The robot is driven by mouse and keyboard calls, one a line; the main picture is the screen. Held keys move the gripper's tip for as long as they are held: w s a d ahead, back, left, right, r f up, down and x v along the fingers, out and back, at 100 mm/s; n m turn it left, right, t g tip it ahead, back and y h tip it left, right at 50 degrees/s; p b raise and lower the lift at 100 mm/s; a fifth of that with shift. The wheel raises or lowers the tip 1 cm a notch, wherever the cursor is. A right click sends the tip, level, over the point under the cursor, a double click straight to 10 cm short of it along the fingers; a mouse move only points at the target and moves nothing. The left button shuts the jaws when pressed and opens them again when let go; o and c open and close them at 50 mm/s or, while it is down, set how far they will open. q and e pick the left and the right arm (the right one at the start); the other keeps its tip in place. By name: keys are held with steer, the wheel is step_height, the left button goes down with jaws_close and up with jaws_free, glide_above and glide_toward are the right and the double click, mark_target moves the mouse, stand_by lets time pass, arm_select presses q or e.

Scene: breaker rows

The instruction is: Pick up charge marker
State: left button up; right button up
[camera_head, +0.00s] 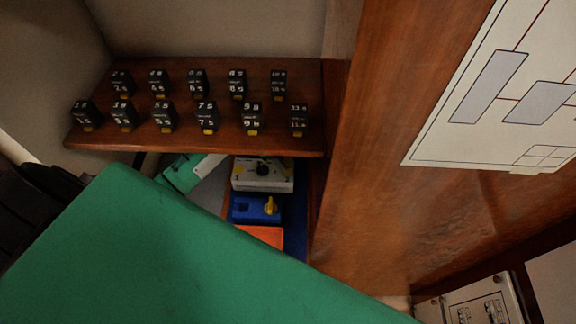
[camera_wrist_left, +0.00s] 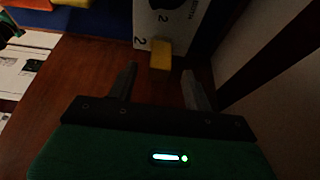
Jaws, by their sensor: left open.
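A small yellow block (camera_wrist_left: 160,54), which looks like the charge marker, sticks out from the front edge of a pale box (camera_wrist_left: 152,22) marked with the number 2. My left gripper (camera_wrist_left: 158,72) is open, its two grey fingertips on either side of the line to the block and just short of it. Nothing is between the fingers. In the head view the pale box (camera_head: 250,183) with a dark knob sits under the shelf. The green arm across the bottom is mine and hides much of the lower area. My right gripper is not in view.
A wooden shelf (camera_head: 200,140) above carries two rows of black numbered breakers (camera_head: 207,117). A blue box (camera_head: 245,210) with a yellow knob and an orange item (camera_head: 260,236) lie below the pale box. A wooden panel (camera_head: 370,170) closes off the right side.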

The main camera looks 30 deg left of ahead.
mark_target(288, 160)
arm_select(q)
steer(key=p+x, duration=0.1)
steer(key=x, duration=0.1)
steer(key=p+x, duration=0.1)
steer(key=x, duration=0.1)
steer(key=shift+w+d+r, duration=0.1)
steer(key=shift+w+d, duration=0.05)
steer(key=shift+d, duration=0.25)
steer(key=shift+d+f, duration=0.15)
steer(key=shift+f, duration=0.45)
steer(key=c, duration=1.1)
